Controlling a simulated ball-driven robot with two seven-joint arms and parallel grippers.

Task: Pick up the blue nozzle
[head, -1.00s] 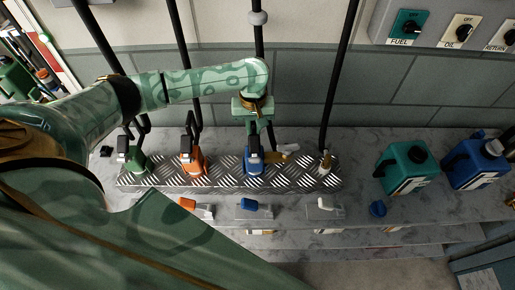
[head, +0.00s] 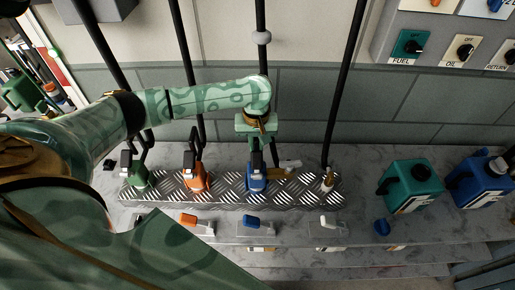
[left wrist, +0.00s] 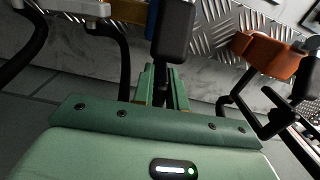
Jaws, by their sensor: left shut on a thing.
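The blue nozzle (head: 257,180) stands upright in the metal tread-plate rack (head: 228,192), between the orange nozzle (head: 194,175) and a white-and-brass one (head: 327,180). My left gripper (head: 256,140) is above and behind it, fingers pointing down, shut on its upper part. In the left wrist view the green fingers (left wrist: 161,88) close around the dark hose part below a black grip (left wrist: 174,30) of the blue nozzle. Its lower end is hidden in the rack. My right gripper is not in view.
A green nozzle (head: 139,176) stands at the rack's left end. Black hoses hang behind. A teal jug (head: 411,188) and a blue jug (head: 479,183) stand at right. Coloured tags (head: 253,221) line the shelf front. The wall panel (head: 450,45) has switches.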

